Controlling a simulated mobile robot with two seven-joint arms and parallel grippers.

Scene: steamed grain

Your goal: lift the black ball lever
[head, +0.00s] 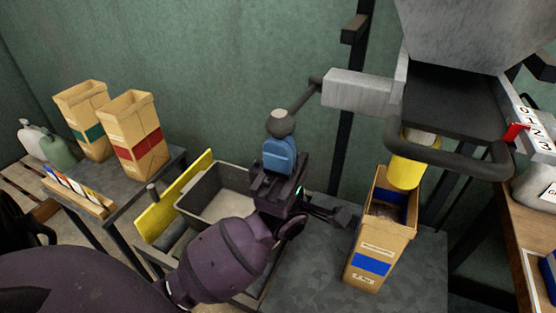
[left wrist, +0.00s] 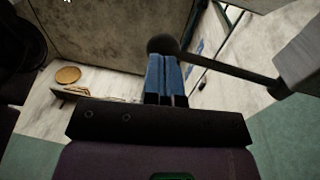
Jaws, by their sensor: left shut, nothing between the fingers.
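The black ball lever (head: 280,123) is a dark ball at the end of a rod that slopes up to a grey box on the machine. In the left wrist view the ball (left wrist: 163,45) shows just beyond the fingertips, with its rod running right. My left gripper (head: 280,150) has blue fingers, which are shut and empty. They point up directly under the ball. The blue fingers also show in the left wrist view (left wrist: 164,72). I cannot tell whether they touch the ball. My right gripper is not in view.
A paper bag with a blue label (head: 376,245) stands under the yellow spout (head: 405,170) at the right. A grey tub (head: 212,188) is behind my left arm. Two paper bags, one with a red band (head: 138,143), stand on the left table. A dark bar curves around the spout.

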